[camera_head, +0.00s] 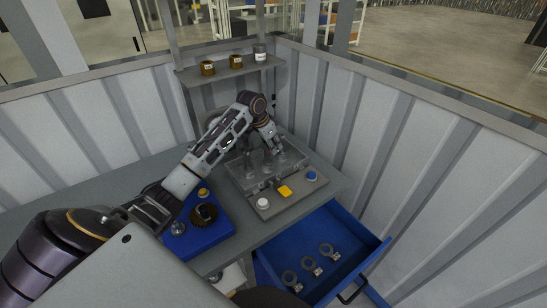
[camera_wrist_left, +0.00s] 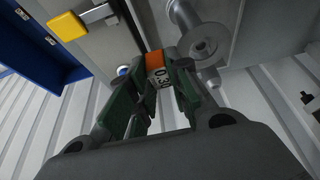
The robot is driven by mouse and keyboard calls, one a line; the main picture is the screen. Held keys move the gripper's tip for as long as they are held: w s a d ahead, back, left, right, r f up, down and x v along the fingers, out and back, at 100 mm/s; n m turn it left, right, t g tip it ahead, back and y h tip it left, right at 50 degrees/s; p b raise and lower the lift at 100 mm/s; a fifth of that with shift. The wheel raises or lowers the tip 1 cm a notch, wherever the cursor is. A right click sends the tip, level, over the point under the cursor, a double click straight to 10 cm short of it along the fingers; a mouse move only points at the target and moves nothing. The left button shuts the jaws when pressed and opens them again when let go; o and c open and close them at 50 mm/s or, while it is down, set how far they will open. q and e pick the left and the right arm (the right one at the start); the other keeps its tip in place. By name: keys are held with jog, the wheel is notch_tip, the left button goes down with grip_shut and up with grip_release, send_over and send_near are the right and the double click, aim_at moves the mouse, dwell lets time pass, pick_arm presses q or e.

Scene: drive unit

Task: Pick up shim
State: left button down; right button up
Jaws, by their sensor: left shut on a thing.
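In the head view my left gripper (camera_head: 279,150) is above the back right of the clear-walled fixture (camera_head: 245,178) on the bench. The shim is too small to make out there. My right gripper is not in view.
An open blue drawer (camera_head: 345,242) at the front right holds three ring-shaped pieces (camera_head: 312,265). A blue tray (camera_head: 217,236) with a dark round part (camera_head: 204,213) lies on the bench. A shelf (camera_head: 228,70) with three jars stands behind; ribbed walls close the back and right.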

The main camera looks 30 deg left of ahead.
pick_arm(q)
notch_tip(320, 180, up, 8)
jog(key=shift+r+b, duration=0.2)
jog(key=shift+b, duration=0.3)
